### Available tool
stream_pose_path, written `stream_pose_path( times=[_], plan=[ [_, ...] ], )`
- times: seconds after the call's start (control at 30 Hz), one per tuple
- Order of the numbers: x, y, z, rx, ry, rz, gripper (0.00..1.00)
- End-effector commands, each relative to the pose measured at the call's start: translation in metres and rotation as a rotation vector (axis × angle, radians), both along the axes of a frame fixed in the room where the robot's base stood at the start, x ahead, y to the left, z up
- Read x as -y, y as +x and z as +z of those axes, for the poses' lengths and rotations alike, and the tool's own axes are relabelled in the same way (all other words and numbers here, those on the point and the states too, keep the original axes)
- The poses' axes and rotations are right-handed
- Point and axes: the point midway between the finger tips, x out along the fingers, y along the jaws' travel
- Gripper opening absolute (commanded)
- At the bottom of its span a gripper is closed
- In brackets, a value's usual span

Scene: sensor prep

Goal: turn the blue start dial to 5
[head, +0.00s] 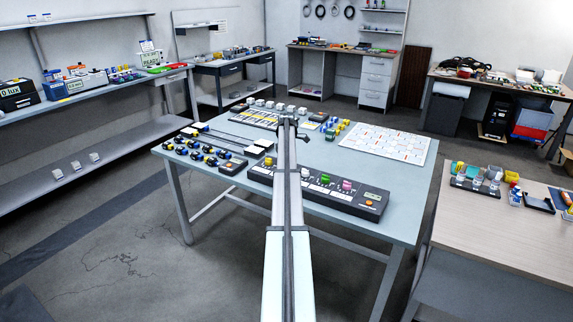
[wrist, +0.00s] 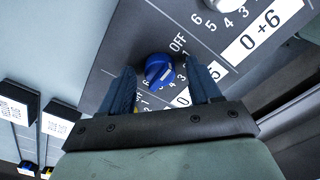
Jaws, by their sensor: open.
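The blue dial (wrist: 159,69) sits on a dark grey panel in the wrist view, with OFF printed above right of it and small numbers around its lower side. A pale pointer mark shows on its lower right face; I cannot tell which number it points to. My gripper (wrist: 164,74) is open, with one blue-grey finger on each side of the dial in the picture and nothing held. Whether the fingers touch the dial is unclear.
A white dial (wrist: 226,8) with its own numbers and a "0+6" label is up and to the right. In the head view, a black console (head: 372,208) lies at the front of the table (head: 412,178). A white printed sheet (head: 384,145) lies at the right.

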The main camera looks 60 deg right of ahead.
Motion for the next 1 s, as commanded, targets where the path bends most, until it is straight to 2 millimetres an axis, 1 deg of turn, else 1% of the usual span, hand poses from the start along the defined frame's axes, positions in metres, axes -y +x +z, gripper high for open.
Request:
stream_pose_path(
  times=[0.2, 0.27, 0.8, 1.0],
  plan=[
    [0.0001, 0.0001, -0.0003, 0.0, 0.0, 0.0, 0.63],
    [0.0, 0.0, -0.0003, 0.0, 0.0, 0.0, 0.58],
    [0.0, 0.0, -0.0002, 0.0, 0.0, 0.0, 0.07],
    [0.0, 0.0, -0.0002, 0.0, 0.0, -0.014, 0.07]
  ],
)
